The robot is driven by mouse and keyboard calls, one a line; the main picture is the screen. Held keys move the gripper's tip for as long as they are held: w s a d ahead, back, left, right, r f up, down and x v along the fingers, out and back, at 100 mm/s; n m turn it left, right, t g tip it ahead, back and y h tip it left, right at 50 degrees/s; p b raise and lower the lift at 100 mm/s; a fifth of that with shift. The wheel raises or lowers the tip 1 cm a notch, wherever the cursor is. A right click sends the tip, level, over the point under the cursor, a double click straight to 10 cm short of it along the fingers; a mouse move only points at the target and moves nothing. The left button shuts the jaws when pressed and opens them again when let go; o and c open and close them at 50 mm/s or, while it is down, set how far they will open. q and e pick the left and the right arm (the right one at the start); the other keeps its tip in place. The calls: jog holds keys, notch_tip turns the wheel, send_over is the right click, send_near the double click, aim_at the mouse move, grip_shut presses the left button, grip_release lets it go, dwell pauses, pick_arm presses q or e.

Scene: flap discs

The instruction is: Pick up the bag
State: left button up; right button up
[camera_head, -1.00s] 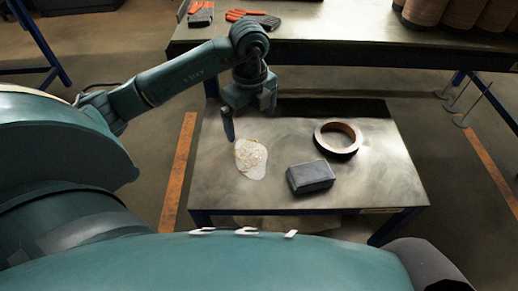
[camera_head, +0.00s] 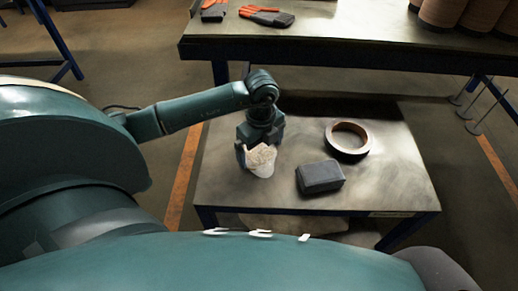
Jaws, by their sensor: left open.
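The bag (camera_head: 262,160) is a small pale, see-through bag with light brown bits in it. It lies on the low metal table (camera_head: 385,185), left of the middle. My left gripper (camera_head: 258,148) is right over the far part of the bag, pointing down. Its jaws are open, with one finger at the bag's left edge and the other at its far right. Whether the fingers touch the bag I cannot tell. My right gripper is not in view.
A dark grey box (camera_head: 320,177) lies just right of the bag. A brown ring (camera_head: 347,140) lies behind the box. Orange and grey gloves (camera_head: 266,15) and brown rolls (camera_head: 458,14) are on the higher bench (camera_head: 340,45) behind. The table's right part is clear.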

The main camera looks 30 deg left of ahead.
pick_arm(q)
jog(key=c, duration=0.9)
jog(key=shift+r, duration=0.1)
jog(key=shift+r, duration=0.1)
